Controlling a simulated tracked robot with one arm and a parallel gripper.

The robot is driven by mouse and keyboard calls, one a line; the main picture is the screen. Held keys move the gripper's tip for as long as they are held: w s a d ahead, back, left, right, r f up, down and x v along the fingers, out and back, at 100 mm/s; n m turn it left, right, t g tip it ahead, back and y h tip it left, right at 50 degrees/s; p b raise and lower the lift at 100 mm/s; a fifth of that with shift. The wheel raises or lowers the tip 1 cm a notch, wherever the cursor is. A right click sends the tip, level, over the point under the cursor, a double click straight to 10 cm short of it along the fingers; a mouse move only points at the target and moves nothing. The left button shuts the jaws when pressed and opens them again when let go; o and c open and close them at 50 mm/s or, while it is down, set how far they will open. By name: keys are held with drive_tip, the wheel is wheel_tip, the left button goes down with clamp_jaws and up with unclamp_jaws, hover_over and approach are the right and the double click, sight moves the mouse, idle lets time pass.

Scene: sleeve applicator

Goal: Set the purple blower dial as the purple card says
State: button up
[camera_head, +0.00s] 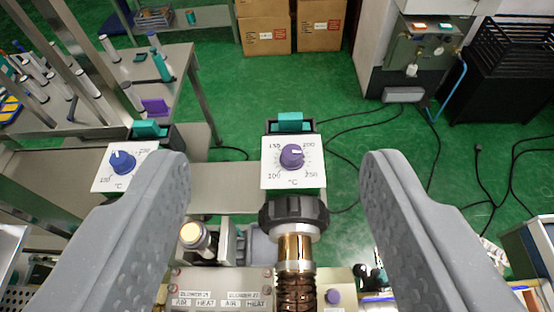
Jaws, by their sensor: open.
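The purple dial (291,156) sits on a white square plate (270,181) marked 100, 150, 200, 250 and °C. Its pointer looks turned toward the right side, but the exact setting is too small to read. My gripper (277,162) is open, with one grey finger on each side of this plate and wide gaps between. Nothing is between the fingers' tips but the view of the dial beyond; contact does not show. No purple card with readable text shows; a small purple piece (155,106) lies on the left table.
A similar blue dial (122,162) on a white plate is at left, behind my left finger. A black-collared nozzle with a copper coil (296,247) stands just below the purple dial. Cables (385,118) cross the green floor.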

drive_tip(key=w+a+f+m+g+p, duration=0.2)
drive_tip(key=w+f+g+p, duration=0.25)
drive_tip(key=w, duration=0.55)
drive_tip(key=m+g+h+p, duration=0.3)
drive_tip(key=m+g+p, duration=0.2)
drive_tip(key=g+p, duration=0.1)
approach(289, 152)
drive_tip(key=shift+t, duration=0.35)
drive_tip(key=x, duration=0.3)
drive_tip(key=p+x, duration=0.1)
drive_tip(key=x, duration=0.2)
drive_tip(key=p+x, duration=0.1)
drive_tip(key=x, duration=0.1)
drive_tip(key=shift+s+d+f, duration=0.15)
drive_tip(key=shift+d+f, duration=0.1)
drive_tip(key=shift+f, duration=0.2)
drive_tip(key=c, duration=1)
drive_tip(key=shift+o, duration=0.2)
drive_tip(key=shift+a, duration=0.2)
drive_tip(key=shift+d+n, duration=0.1)
drive_tip(key=shift+n, duration=0.2)
